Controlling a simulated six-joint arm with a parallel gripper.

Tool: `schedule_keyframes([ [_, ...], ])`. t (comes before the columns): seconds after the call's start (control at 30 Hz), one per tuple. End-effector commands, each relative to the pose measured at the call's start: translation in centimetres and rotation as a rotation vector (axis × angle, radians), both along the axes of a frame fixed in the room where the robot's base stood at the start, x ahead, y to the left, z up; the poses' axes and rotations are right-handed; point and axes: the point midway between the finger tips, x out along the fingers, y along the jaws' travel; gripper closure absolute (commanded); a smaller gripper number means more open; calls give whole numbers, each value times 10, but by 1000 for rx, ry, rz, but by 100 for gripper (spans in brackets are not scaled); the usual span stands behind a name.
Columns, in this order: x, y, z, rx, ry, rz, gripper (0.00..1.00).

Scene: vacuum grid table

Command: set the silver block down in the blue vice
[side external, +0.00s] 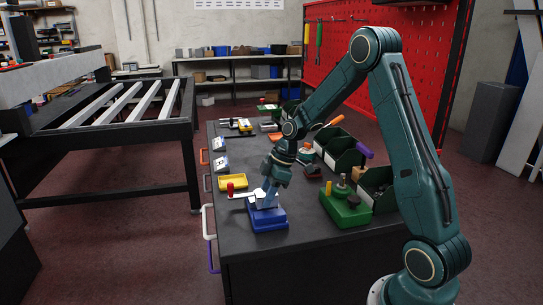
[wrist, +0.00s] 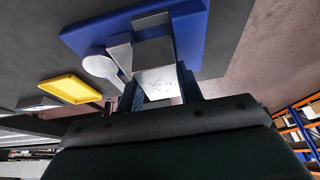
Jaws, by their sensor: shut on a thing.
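The blue vice (side external: 269,222) stands on the near end of the dark bench, with pale metal jaws on its blue base. Its blue base also fills the top of the wrist view (wrist: 86,36). My gripper (side external: 267,203) points down over the vice. In the wrist view my gripper (wrist: 157,87) is shut on the silver block (wrist: 156,79), one finger on each side. The block lies over the vice's metal jaws (wrist: 121,53). I cannot tell whether it touches the vice floor. In the side view the fingers and jaws mostly hide the block.
A yellow tray (side external: 233,182) lies just behind the vice. A red-knobbed lever (side external: 230,189) sticks out left of it. A green fixture (side external: 345,207) stands to the right, with dark green bins (side external: 341,151) behind it. The bench's front left is clear.

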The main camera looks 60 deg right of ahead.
Motion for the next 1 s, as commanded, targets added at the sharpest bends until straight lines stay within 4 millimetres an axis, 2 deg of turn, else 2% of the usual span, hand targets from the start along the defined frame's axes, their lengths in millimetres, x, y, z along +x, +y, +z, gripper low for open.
schedule_keyframes([
  [1.0,0,0,-8,1,-1,0,94],
])
